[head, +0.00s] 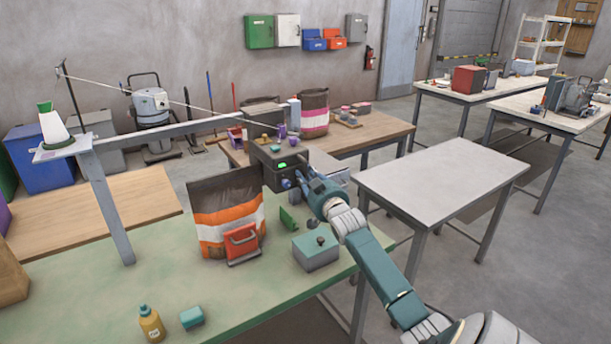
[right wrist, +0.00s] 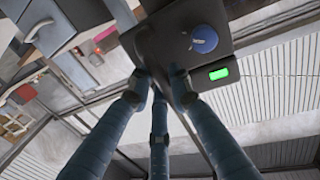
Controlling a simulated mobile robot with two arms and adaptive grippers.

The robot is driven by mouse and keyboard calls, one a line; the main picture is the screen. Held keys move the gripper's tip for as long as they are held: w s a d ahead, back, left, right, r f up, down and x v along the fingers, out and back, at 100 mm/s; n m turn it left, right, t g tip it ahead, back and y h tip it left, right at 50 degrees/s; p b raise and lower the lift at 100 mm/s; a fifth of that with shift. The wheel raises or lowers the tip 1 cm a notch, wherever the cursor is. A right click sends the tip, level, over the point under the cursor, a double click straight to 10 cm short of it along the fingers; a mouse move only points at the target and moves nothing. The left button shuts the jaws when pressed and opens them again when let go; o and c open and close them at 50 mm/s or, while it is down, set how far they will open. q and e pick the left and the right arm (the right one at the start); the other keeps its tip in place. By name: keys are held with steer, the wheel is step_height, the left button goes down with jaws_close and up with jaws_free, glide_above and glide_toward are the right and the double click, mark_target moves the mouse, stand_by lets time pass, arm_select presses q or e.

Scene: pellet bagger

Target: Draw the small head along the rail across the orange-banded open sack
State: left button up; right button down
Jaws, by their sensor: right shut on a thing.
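The small head (head: 279,168) is a dark grey box with a lit green display and a blue knob. It hangs at the right end of the grey rail (head: 160,132). The orange-banded open sack (head: 232,205) stands upright on the green table, to the left of and below the head. My right gripper (head: 312,184) is at the right side of the head. In the right wrist view the fingers (right wrist: 160,82) are closed at a dark part beneath the head (right wrist: 170,35). The exact part held is mostly hidden by the fingers. My left gripper is out of view.
A red clamp-like holder (head: 241,241) stands against the sack's front. A thread cone (head: 52,125) stands by the rail's left post. The grey table (head: 440,178) is clear.

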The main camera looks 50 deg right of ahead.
steer(key=c, duration=1.8)
jaws_free()
steer(key=shift+s+d+r, duration=0.15)
steer(key=shift+d+r, duration=0.1)
steer(key=shift+d, duration=0.1)
steer(key=shift+o, duration=0.7)
steer(key=shift+d, duration=0.2)
steer(key=shift+f, duration=0.2)
steer(key=shift+f, duration=0.1)
steer(key=v, duration=1.2)
steer(key=shift+a, duration=0.15)
